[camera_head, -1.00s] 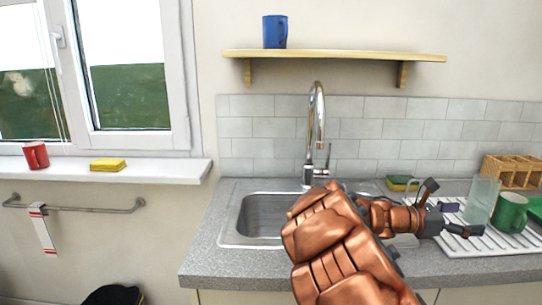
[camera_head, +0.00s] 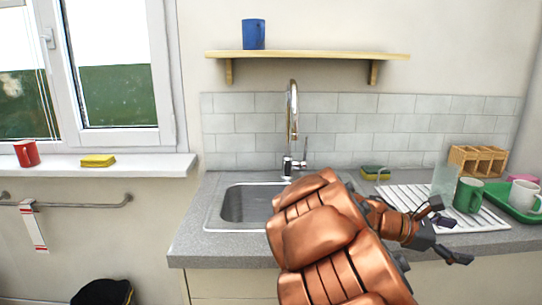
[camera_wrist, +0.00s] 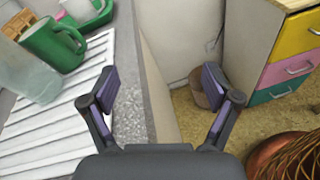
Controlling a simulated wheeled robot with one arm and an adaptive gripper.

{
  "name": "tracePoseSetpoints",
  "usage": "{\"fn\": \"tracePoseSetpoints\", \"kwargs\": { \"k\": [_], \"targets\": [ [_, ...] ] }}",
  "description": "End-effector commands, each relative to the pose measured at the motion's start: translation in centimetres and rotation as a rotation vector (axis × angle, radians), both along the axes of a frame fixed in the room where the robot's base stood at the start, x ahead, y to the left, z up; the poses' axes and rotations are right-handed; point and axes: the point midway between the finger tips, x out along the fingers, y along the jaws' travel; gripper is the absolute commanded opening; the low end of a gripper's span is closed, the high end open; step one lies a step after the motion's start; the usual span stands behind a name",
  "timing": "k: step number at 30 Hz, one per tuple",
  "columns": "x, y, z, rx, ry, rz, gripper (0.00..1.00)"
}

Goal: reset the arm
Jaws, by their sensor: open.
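My copper-coloured arm reaches across the front of the counter in the head view. My gripper (camera_head: 447,232) is at its right end, near the counter's front edge and the drying rack. In the wrist view my gripper (camera_wrist: 165,95) has its two fingers wide apart with nothing between them. The counter's front edge and the floor lie below and beyond the gap. Part of the sink is hidden behind my arm.
The ribbed drying rack (camera_head: 411,197) holds a clear glass (camera_head: 444,181) and a green mug (camera_head: 468,195). A green tray (camera_head: 497,194) with a white mug (camera_head: 524,195) is farther right. A drawer unit (camera_wrist: 262,55) and a bin (camera_wrist: 198,88) stand beyond the counter edge.

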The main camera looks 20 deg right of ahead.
Motion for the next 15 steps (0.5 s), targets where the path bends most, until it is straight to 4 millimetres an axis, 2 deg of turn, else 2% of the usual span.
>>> {"fn": "tracePoseSetpoints", "kwargs": {
  "k": [5, 8, 15],
  "targets": [
    [-2.9, 3.5, -2.2, 0.092, -0.203, -0.09, 0.88],
    [-5.0, 6.6, -4.3, 0.173, -0.344, -0.171, 0.88],
    [-8.7, 16.2, -9.6, 0.399, -0.639, -0.39, 0.88]
  ]
}}
